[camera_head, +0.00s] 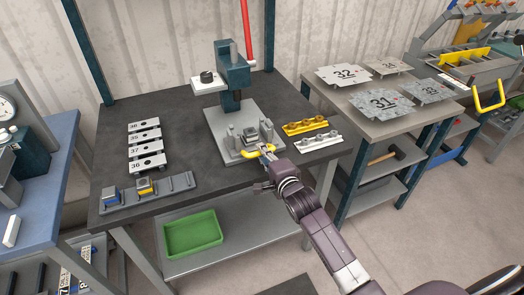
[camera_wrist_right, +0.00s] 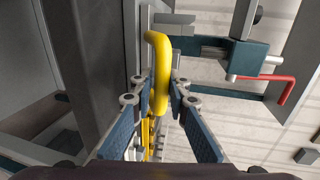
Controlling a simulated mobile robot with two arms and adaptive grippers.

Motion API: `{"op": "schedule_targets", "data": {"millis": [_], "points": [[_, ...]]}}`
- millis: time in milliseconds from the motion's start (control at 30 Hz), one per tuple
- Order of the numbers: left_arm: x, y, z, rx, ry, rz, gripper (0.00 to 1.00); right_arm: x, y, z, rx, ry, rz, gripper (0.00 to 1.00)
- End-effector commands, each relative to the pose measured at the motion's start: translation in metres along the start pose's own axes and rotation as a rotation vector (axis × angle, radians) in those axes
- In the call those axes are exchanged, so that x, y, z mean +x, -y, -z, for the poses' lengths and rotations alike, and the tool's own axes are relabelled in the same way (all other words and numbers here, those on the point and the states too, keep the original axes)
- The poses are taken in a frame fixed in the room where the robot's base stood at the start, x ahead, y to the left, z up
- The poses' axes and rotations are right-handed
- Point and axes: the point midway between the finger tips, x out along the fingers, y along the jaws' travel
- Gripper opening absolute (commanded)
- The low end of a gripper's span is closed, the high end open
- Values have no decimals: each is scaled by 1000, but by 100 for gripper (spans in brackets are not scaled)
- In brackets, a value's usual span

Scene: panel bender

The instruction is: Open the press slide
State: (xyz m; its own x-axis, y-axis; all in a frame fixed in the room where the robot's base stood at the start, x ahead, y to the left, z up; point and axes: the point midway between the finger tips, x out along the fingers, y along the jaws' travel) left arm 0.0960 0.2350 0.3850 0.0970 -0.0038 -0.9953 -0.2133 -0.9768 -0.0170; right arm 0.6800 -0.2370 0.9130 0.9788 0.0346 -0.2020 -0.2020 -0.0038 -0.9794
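The press (camera_head: 233,70) is a dark teal column on a grey base plate (camera_head: 218,121), standing on the dark table. On the front of the plate is the slide (camera_head: 250,137), a grey fixture with a yellow handle (camera_head: 248,155). In the right wrist view the yellow handle (camera_wrist_right: 160,62) runs between the fingers of my right gripper (camera_wrist_right: 163,88). The fingers are apart, one on each side, with a gap showing around the bar. In the head view my right gripper (camera_head: 265,153) is at the handle's right end and covers part of it. My left gripper is not in view.
Yellow (camera_head: 305,126) and silver (camera_head: 318,141) tool bars lie right of the press. Numbered plates (camera_head: 146,143) and a grey rail (camera_head: 120,204) lie left. A green bin (camera_head: 192,233) sits on the shelf below. A side table (camera_head: 345,97) holds cut sheets.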

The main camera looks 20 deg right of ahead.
Motion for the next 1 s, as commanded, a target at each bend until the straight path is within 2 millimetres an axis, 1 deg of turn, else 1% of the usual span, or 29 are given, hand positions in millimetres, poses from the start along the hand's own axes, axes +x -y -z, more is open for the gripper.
{"op": "schedule_targets", "data": {"millis": [33,100,133,400,533,667,900,1000], "points": [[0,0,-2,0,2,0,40,0,-4,-1,1,1,-7,22],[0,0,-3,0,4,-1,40,0,-3,0,0,0,-5,29],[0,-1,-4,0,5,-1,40,0,-3,0,0,0,-5,30],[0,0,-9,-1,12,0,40,-1,-1,0,0,-1,-1,30],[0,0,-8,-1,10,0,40,-9,-1,0,2,-1,-1,30],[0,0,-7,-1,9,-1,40,-28,-2,0,1,-1,-3,30],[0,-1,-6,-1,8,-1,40,-78,-2,0,2,-1,-3,30],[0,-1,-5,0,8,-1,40,-95,-2,0,2,0,-3,30]]}}
